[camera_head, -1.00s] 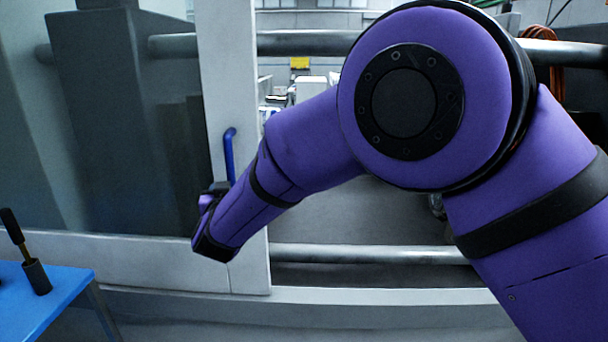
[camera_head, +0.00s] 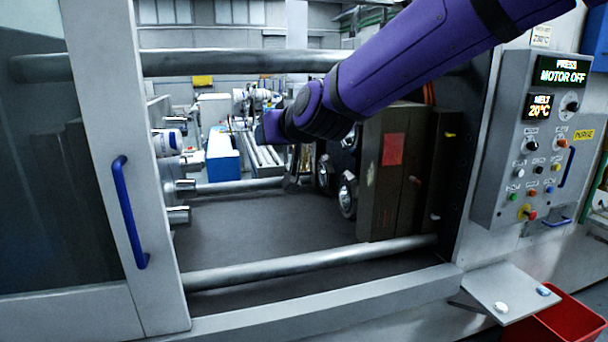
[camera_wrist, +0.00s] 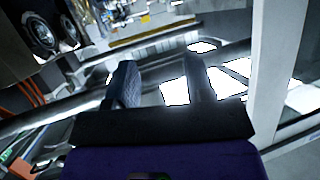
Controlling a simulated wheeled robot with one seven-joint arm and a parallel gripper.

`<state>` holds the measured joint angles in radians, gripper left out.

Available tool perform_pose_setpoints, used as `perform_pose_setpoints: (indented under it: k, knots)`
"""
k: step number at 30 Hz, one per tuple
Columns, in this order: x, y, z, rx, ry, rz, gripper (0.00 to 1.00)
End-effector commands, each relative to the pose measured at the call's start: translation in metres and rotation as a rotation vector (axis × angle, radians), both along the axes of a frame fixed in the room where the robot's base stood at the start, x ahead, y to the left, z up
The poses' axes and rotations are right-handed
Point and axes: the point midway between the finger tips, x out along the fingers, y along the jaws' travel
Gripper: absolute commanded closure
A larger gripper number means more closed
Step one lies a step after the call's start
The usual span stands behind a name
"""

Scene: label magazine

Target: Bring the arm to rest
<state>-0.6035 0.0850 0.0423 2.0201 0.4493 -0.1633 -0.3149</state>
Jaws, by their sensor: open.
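My purple arm (camera_head: 405,70) reaches in from the upper right of the head view, through the machine's open doorway. Its wrist end (camera_head: 272,127) is above the machine bed, left of the brown mould block (camera_head: 382,175). In the wrist view my gripper (camera_wrist: 160,78) has two fingers standing apart, with nothing between them. The fingers cannot be made out clearly in the head view. Round metal mould parts (camera_wrist: 42,35) show at the upper left of the wrist view.
The sliding door (camera_head: 90,200) with its blue handle (camera_head: 129,212) is at the left. Tie bars (camera_head: 310,262) cross the opening. A control panel (camera_head: 535,140) is at the right, above a small shelf (camera_head: 512,290) and a red bin (camera_head: 565,322). The bed's left part is clear.

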Motion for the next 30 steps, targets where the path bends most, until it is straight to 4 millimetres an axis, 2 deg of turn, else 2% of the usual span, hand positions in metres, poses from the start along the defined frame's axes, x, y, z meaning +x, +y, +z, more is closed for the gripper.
perform_pose_setpoints:
  k: [1, 8, 14, 18, 24, 27, 30]
  knots:
    - [-0.007, -0.027, 0.008, -0.011, 0.021, -0.013, 0.52]
    - [-0.052, -0.128, 0.016, -0.080, 0.155, -0.066, 0.52]
    - [-0.108, -0.208, 0.010, -0.143, 0.283, -0.143, 0.52]
    - [-0.154, -0.258, 0.000, -0.183, 0.377, -0.213, 0.52]
    - [-0.227, -0.318, -0.022, -0.234, 0.520, -0.333, 0.52]
    - [-0.259, -0.339, -0.035, -0.254, 0.584, -0.389, 0.52]
    - [-0.284, -0.352, -0.044, -0.267, 0.633, -0.433, 0.52]
